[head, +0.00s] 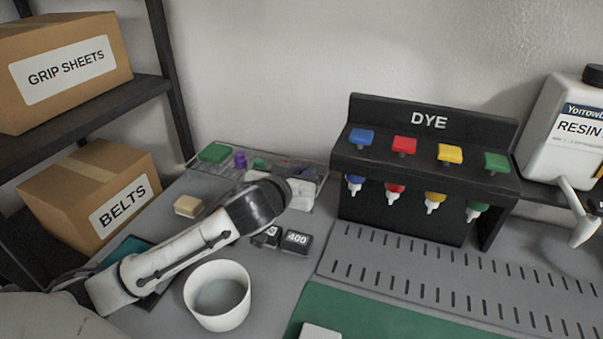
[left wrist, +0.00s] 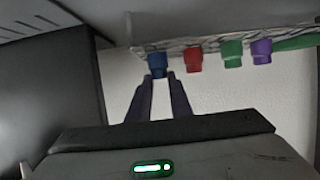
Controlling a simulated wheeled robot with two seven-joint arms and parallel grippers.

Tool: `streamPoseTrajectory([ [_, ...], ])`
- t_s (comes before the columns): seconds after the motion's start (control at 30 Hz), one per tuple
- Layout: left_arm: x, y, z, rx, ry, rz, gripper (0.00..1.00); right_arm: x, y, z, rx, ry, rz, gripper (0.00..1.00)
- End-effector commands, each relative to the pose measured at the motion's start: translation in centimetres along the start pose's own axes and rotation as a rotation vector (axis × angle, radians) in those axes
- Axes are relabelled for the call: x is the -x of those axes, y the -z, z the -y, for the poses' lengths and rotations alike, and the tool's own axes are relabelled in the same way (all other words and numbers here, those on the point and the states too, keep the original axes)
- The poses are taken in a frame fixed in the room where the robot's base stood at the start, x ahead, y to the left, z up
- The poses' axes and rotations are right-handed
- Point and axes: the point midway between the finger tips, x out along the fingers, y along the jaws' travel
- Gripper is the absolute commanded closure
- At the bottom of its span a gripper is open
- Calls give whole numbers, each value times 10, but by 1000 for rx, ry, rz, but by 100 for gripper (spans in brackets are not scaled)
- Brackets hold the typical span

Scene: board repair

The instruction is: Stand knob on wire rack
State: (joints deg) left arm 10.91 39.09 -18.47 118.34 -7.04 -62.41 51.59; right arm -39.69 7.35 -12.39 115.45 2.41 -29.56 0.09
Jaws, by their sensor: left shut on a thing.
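The wire rack (head: 320,178) lies flat at the back left of the bench, against the wall. It also shows along the top of the left wrist view (left wrist: 210,45). My left gripper (left wrist: 160,80) is at the rack, its two dark fingers shut on a blue knob (left wrist: 157,60). The blue knob's far end is at the rack; I cannot tell whether it touches. A red knob (left wrist: 193,60), a green knob (left wrist: 232,52) and a purple knob (left wrist: 261,50) stand in a row beside it.
A green block (head: 214,153) lies on the rack's left end. A tan block (head: 188,206), small dark 400-marked blocks (head: 296,242) and a white cup (head: 218,318) stand nearby. The black DYE stand (head: 430,120) rises right of the rack. Boxes fill the left shelf.

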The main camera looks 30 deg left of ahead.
Motion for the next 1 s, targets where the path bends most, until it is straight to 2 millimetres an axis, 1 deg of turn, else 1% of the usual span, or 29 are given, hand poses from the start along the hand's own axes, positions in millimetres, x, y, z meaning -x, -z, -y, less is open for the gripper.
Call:
streamPoseTrajectory([
  [0.13, -2, -4, 0, 1, 0, 1, 100, -2, 1, -1, 3, -1, -4, 69],
  [0.17, -1, -3, 0, 1, 0, 0, 76, -1, 2, -1, 3, -1, -4, 69],
  [0.23, -1, -3, 0, 1, 0, 0, 65, -1, 2, -1, 4, -1, -5, 69],
  [0.27, -1, -3, 0, 1, 0, 0, 63, -1, 2, -1, 4, -1, -6, 69],
  [0.57, 0, 0, 0, 0, 0, -1, 63, -1, 3, -2, 4, -2, -6, 69],
  [0.6, 1, 2, 0, -1, 0, -1, 63, 0, 4, -2, 4, -2, -6, 69],
  [0.67, 6, 0, 0, 0, 0, 1, 63, 0, 4, -2, 5, -2, -6, 69],
  [0.77, 22, 0, -1, 0, -3, 2, 63, 2, 5, -2, 5, -2, -6, 69],
  [1.0, 75, 0, -1, 1, -3, 2, 63, 4, 6, -1, 7, -4, -3, 69],
])
